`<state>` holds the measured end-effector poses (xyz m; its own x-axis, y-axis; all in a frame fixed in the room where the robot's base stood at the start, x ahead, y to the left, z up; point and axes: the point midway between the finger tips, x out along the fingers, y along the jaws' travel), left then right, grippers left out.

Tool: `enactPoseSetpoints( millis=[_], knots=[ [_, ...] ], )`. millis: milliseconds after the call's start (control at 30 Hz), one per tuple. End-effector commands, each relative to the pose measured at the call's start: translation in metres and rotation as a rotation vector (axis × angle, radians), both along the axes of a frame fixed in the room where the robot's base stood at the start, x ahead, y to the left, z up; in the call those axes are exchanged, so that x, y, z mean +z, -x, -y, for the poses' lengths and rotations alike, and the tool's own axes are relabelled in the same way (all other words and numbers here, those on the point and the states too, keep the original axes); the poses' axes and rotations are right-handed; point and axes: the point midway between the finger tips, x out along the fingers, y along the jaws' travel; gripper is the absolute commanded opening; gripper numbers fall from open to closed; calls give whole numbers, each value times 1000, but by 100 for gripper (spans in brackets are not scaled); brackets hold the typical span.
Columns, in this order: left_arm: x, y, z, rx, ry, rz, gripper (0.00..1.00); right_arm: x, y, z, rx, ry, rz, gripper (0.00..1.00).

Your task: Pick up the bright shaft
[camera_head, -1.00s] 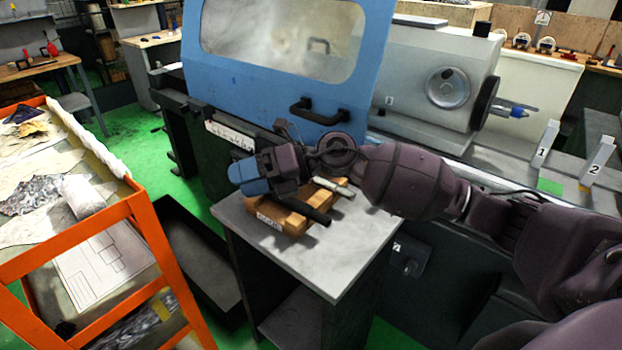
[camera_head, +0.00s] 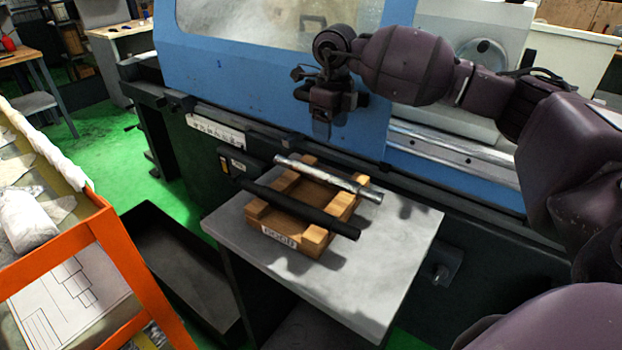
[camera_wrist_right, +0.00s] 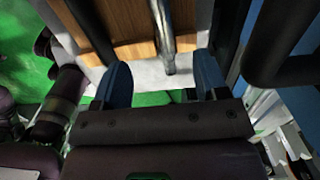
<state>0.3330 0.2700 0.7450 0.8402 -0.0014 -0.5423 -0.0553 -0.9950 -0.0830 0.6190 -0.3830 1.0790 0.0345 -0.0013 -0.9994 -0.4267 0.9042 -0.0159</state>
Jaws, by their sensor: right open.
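The bright shaft (camera_head: 328,177) is a silver rod lying across the back of a wooden rack (camera_head: 258,217) on a small grey table. A dark shaft (camera_head: 297,208) lies parallel to it on the front side. My right gripper (camera_head: 322,125) is above and behind the bright shaft, apart from it, fingers pointing down. In the right wrist view, its two blue fingers (camera_wrist_right: 161,85) are spread and empty. The bright shaft's end (camera_wrist_right: 168,60) shows beyond and between them, with the wooden rack to its left. My left gripper is not in view.
The grey table top (camera_head: 390,240) is clear right of the rack. The blue machine door (camera_head: 250,80) stands close behind my right gripper. An orange-framed cart (camera_head: 130,270) is at left, and a dark open bin (camera_head: 175,260) stands between cart and table.

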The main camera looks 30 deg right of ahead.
Motion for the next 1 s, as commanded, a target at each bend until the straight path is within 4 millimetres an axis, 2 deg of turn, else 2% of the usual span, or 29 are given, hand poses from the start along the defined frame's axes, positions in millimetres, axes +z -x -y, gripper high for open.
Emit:
enactPoseSetpoints(
  millis=[33,167,367,700,867,1000],
  knots=[
    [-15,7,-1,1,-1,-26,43,-21,-2,0,0,0,-20,67],
    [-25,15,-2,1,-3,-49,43,-33,-3,0,0,0,-32,67],
    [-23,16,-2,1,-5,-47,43,-43,-3,0,0,0,-35,67],
    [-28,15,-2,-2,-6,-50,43,-87,-3,0,0,-2,-36,67],
    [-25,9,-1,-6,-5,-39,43,-95,-3,-1,0,-1,-35,67],
    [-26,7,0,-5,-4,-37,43,-108,-2,-2,0,-2,-35,67]
  ],
)
